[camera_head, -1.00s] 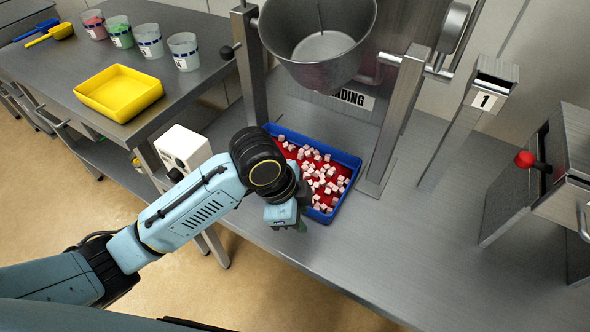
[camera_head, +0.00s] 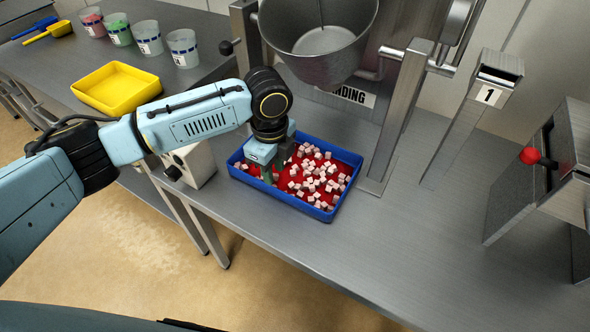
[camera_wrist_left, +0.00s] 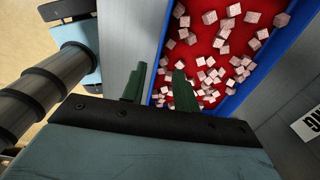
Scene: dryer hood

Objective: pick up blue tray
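The blue tray (camera_head: 300,206) sits on the grey metal table below the metal bowl. Its red inside holds many small pinkish cubes (camera_head: 318,180). My left gripper (camera_head: 267,172) points down at the tray's left part. In the left wrist view, the left gripper (camera_wrist_left: 158,82) is open, with green fingers apart. One finger appears outside the blue tray (camera_wrist_left: 262,72) and the other over its inside, with the near rim between them in the picture. I cannot tell whether the fingers touch the rim. My right gripper is not in view.
A metal bowl (camera_head: 318,45) on a stand with posts rises behind the tray. A white box (camera_head: 190,163) stands left of it. A yellow tray (camera_head: 117,88) and several cups are on the left table. The table front right of the tray is clear.

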